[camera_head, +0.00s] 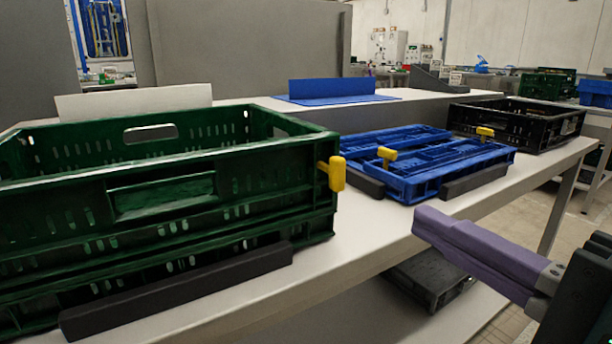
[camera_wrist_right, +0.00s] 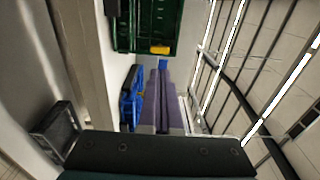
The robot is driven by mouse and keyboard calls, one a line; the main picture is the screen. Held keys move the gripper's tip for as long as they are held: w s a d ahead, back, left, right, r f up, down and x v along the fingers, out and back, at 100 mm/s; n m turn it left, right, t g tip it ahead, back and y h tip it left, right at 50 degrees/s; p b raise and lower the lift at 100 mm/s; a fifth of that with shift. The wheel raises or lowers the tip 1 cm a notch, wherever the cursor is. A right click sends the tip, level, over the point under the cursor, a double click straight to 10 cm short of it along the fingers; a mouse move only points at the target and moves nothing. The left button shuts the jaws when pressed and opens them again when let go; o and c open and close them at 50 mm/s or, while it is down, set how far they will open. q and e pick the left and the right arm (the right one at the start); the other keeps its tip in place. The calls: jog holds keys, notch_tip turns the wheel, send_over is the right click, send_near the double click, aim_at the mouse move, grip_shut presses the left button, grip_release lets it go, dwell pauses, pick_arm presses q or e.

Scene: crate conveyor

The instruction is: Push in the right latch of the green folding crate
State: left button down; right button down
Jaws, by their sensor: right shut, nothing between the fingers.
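The green folding crate (camera_head: 185,238) stands open, walls up, on the white table at the left of the head view. Its yellow right latch (camera_head: 336,174) sticks out at the near right corner, below the rim. The latch also shows in the right wrist view (camera_wrist_right: 160,50) on the crate's green wall (camera_wrist_right: 157,25), beyond the fingertips. My right gripper (camera_head: 424,222) comes in from the right with its purple fingers shut and empty. In the head view it is right of the latch and apart from it. The fingers also show in the wrist view (camera_wrist_right: 160,75). My left gripper is not in view.
A folded blue crate (camera_head: 420,165) with yellow latches lies right of the green crate. A black crate (camera_head: 515,122) stands farther back. Dark stop bars (camera_head: 185,290) edge the crates' places. A dark crate (camera_head: 430,277) sits below the table (camera_head: 375,236).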

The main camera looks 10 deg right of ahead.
aim_at(342, 177)
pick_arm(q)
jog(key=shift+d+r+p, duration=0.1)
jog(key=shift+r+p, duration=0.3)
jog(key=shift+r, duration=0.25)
pick_arm(e)
jog(key=x, duration=1)
jog(key=shift+w+a, duration=0.1)
jog(key=shift+a, duration=0.05)
jog(key=shift+w, duration=0.1)
